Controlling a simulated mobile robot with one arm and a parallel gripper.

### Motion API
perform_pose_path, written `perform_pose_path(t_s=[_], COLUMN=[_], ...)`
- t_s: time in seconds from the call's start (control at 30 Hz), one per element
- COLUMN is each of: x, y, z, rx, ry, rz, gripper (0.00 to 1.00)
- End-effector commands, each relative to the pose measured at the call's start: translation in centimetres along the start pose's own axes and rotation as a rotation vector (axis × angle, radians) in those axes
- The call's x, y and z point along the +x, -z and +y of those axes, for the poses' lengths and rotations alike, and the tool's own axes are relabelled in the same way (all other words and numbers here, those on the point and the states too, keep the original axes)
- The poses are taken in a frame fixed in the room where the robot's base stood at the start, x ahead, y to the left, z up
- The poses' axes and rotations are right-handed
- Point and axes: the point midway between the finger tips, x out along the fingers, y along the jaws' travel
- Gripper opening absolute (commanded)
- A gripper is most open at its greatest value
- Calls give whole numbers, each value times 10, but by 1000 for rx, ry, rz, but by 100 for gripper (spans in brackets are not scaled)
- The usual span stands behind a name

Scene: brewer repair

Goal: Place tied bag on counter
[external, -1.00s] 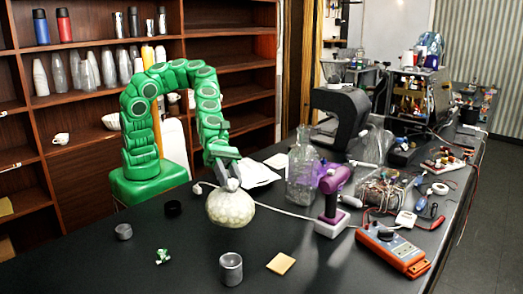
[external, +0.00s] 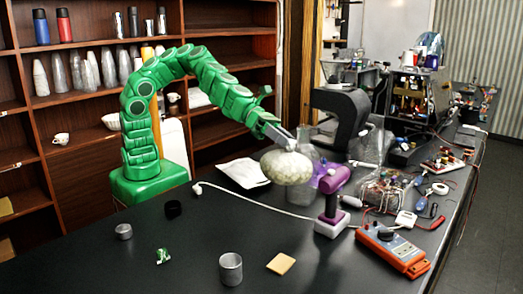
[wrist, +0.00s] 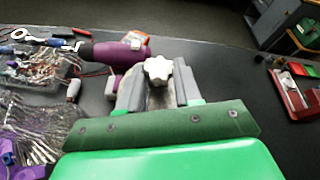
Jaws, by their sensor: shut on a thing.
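The tied bag (external: 287,168) is a pale, rounded, whitish-green bundle. My gripper (external: 289,142) is shut on its tied top and holds it up over the black counter (external: 120,268), left of the purple drill-like tool. In the wrist view, my gripper (wrist: 160,85) has its two grey fingers on either side of the bag's whitish knot (wrist: 158,69). Most of the bag's body is hidden there below the fingers. I cannot tell exactly how high the bag hangs above the counter.
A purple tool (external: 332,190) on a white base stands close right of the bag. A clear container (external: 322,150) and black brewer (external: 338,118) are behind. An orange multimeter (external: 392,250), metal cup (external: 230,269) and tan pad (external: 281,263) lie nearer. The counter's front left is mostly clear.

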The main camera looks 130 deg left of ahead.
Motion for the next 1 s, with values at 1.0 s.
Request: perform_pose_path(t_s=[1.0], x=[-99], y=[-171], z=[183], rx=[-246], ry=[-666], rz=[-211], gripper=[0])
